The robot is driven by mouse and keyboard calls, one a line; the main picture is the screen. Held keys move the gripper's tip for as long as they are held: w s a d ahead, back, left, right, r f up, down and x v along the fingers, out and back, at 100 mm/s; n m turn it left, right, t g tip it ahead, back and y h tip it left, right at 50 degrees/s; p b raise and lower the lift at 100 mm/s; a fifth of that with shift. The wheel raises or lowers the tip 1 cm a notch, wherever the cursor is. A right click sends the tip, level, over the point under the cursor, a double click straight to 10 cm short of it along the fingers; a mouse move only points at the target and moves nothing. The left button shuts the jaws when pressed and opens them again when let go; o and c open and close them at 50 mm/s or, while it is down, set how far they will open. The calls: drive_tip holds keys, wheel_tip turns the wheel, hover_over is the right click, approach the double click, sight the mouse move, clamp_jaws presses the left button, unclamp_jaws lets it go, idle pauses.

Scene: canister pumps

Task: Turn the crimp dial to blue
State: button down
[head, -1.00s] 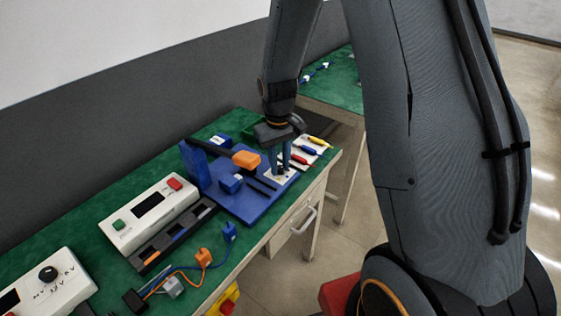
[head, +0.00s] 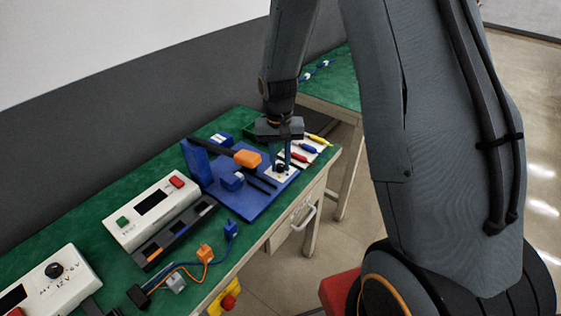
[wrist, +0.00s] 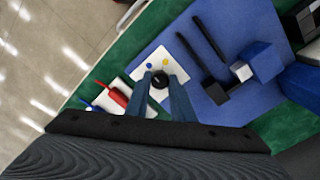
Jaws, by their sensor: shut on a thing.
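The crimp dial is a small black knob (wrist: 160,82) on a white plate (wrist: 175,66) at the near right corner of the blue crimp base (head: 232,207). A blue dot (wrist: 149,66) and a yellow dot (wrist: 166,62) show on the plate in the wrist view. My gripper (wrist: 160,79) points down with its two blue fingers on either side of the knob, shut on it. In the head view my gripper (head: 281,164) stands over the plate. The fingers hide parts of the plate, and I cannot tell which colour the dial points to.
A white card (head: 315,148) with red, blue and yellow tools lies just beyond the dial. A black lever with an orange grip (head: 247,158) crosses above the blue base. A white box with green and red buttons (head: 150,210) stands to the left. The drawer handle (head: 303,217) is below.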

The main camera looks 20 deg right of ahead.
sight(279, 165)
drive_tip(key=c, duration=1.5)
unclamp_jaws()
drive_tip(key=shift+c, duration=0.2)
drive_tip(key=shift+w+a+r+b, duration=0.1)
drive_tip(key=shift+r+b, duration=0.55)
drive_tip(key=shift+r, duration=3.25)
drive_tip(key=s+r+n, duration=0.2)
drive_tip(key=s+n, duration=0.1)
drive_tip(key=s, duration=1.5)
drive_tip(key=shift+d+r+t, duration=0.15)
drive_tip(key=shift+d+t, duration=0.15)
drive_tip(key=shift+t, duration=0.1)
drive_tip(key=shift+c, duration=1.1)
drive_tip(key=shift+d, duration=0.1)
